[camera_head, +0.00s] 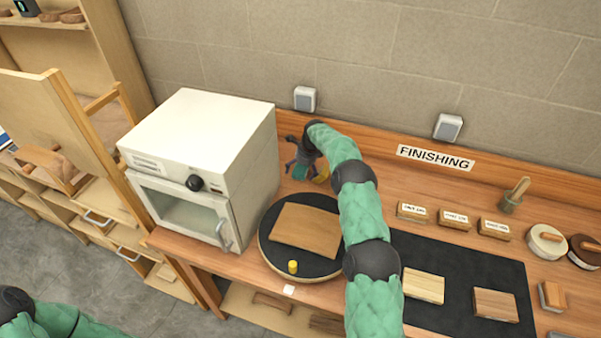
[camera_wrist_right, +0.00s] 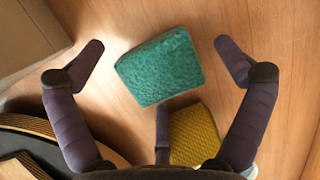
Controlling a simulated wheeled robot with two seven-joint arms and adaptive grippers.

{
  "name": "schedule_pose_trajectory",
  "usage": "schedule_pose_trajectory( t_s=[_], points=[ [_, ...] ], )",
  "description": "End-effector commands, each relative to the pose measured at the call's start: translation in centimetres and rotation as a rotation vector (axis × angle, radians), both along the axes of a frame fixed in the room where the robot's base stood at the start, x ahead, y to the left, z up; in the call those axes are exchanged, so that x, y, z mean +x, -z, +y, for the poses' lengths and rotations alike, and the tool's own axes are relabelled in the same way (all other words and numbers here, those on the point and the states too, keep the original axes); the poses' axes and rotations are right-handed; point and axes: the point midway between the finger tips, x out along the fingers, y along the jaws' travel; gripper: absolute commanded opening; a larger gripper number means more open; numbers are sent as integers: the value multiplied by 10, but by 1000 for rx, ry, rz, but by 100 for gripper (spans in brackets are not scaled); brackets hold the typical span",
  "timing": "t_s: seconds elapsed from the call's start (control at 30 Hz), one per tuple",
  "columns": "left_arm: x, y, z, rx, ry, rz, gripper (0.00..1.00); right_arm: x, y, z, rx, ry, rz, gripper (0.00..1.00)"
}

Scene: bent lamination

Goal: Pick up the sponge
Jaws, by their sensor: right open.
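A teal-green sponge (camera_wrist_right: 160,68) lies on the wooden bench top in the right wrist view. It also shows as a small green patch (camera_head: 301,172) in the head view, partly hidden by my right gripper. My right gripper (camera_head: 299,158) is over the bench, beside the white oven. In the right wrist view my right gripper (camera_wrist_right: 160,50) is open, with its fingers spread on either side of the sponge and apart from it. A yellow textured pad (camera_wrist_right: 195,135) lies close to the sponge, partly hidden by a finger. My left gripper is out of view.
The white oven (camera_head: 206,150) stands left of my right gripper. A round black turntable (camera_head: 275,258) with a brown board (camera_head: 305,228) and a yellow peg (camera_head: 293,267) is in front. Labelled blocks (camera_head: 454,219) and a dark mat (camera_head: 460,270) lie to the right.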

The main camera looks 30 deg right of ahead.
Motion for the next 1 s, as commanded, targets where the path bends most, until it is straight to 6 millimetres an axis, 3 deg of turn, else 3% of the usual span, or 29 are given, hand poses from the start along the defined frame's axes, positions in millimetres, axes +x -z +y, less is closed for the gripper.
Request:
schedule_pose_trajectory(
  t_s=[0.2,0.4,0.83,1.0],
  points=[
    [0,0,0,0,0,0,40,1,-1,0,-1,0,-2,100],
    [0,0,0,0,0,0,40,1,-1,0,-1,0,-2,49],
    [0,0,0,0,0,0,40,0,-2,0,0,0,0,48],
    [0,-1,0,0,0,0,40,1,-12,0,-1,0,-2,48]
  ],
)
